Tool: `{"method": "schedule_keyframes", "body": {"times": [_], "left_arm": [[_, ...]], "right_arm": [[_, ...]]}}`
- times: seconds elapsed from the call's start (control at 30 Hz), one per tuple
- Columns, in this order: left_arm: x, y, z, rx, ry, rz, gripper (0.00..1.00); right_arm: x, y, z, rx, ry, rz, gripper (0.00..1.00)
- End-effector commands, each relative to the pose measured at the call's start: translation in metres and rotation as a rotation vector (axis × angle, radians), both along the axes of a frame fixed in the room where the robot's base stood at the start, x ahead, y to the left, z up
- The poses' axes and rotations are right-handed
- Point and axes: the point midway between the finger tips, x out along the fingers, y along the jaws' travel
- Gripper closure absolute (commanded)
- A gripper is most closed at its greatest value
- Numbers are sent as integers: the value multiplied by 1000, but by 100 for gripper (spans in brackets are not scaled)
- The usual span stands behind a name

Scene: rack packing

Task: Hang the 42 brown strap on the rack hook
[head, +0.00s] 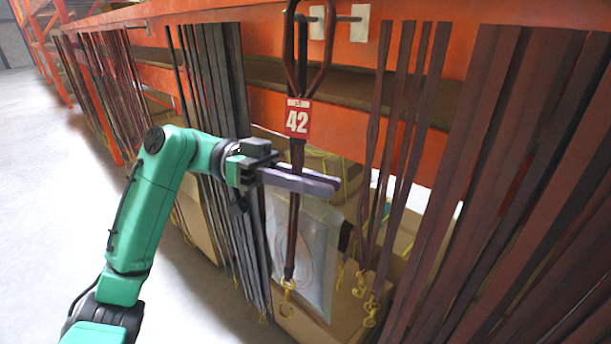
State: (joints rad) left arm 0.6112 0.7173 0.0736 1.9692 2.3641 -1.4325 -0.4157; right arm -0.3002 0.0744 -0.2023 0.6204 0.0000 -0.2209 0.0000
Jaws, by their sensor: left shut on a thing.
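The brown strap (293,225) hangs upright in the middle of the head view, with a red tag (298,118) marked 42. Its upper end forms an open loop (291,50) that is cut off by the top edge, and a gold clip (287,300) is at its lower end. The rack hook (341,18), a grey metal bar with pale plates, shows at the loop's height. I cannot tell whether the loop is around the hook or in front of it. My left gripper (316,184) is shut on the strap below the tag. My right gripper is out of view.
Dark straps (222,150) hang close to the left. Brown straps with gold clips (400,150) and a dense reddish-brown bunch (520,170) hang to the right. The orange rack beam (440,50) runs behind, with boxes (310,325) below. The floor (50,200) at left is clear.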

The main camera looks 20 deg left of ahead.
Motion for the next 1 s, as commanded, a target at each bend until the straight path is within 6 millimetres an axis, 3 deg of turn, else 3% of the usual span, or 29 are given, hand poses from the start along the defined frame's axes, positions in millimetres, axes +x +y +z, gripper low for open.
{"method": "schedule_keyframes", "body": {"times": [0.1,0.77,1.0], "left_arm": [[8,-3,3,-1,1,-1,100],[54,-22,-1,-1,0,0,100],[65,-26,-20,-1,-1,0,100]], "right_arm": [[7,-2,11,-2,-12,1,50],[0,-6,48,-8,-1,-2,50],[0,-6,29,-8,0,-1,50]]}}
